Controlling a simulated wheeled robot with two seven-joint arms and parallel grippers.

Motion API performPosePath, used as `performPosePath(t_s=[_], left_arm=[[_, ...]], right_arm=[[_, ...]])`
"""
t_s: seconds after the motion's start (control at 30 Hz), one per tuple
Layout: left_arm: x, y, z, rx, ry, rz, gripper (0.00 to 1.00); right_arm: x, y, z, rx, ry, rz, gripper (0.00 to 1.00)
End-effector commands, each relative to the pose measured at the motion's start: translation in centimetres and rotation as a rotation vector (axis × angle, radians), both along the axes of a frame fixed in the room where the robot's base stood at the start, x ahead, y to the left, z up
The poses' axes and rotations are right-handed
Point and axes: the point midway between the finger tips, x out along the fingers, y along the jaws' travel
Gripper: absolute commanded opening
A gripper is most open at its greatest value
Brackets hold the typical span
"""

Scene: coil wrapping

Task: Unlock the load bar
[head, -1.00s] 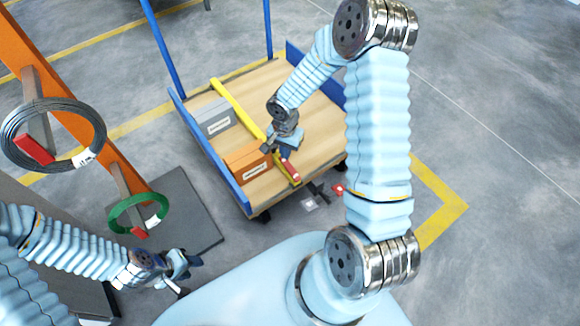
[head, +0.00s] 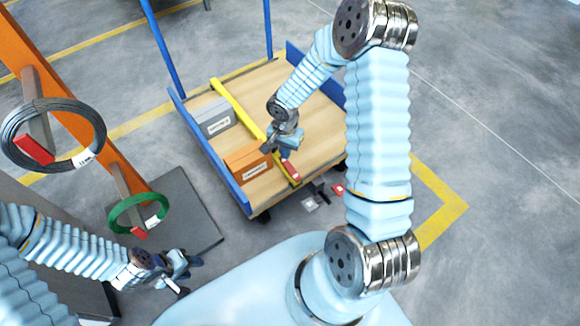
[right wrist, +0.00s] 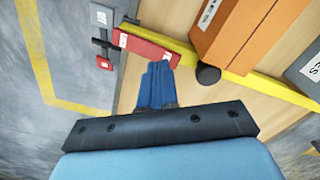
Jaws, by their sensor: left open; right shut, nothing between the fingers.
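The yellow load bar (head: 232,102) lies across the wooden deck of the blue-framed cart (head: 312,110). Its red latch handle (head: 290,170) is at the near end of the bar and also shows in the right wrist view (right wrist: 148,48). My right gripper (head: 288,152) is above the near part of the deck. Its blue fingers (right wrist: 156,84) are shut and empty, with their tips by the red handle; I cannot tell whether they touch. My left gripper (head: 190,266) is open and empty, low at the left, away from the cart.
A grey box (head: 212,118) and an orange box (head: 248,162) stand on the deck beside the bar. A black and green coil hang from the orange rack at left; the green coil (head: 120,222) is near my left arm.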

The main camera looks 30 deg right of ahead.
Motion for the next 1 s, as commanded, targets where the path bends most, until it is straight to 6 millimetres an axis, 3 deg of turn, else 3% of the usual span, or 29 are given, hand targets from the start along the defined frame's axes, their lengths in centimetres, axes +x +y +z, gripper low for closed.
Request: performPosePath(t_s=[1.0], left_arm=[[0.0,0.0,-1.5,0.0,0.0,0.0,0.43]], right_arm=[[0.0,0.0,-1.4,0.0,0.0,0.0,0.0]])
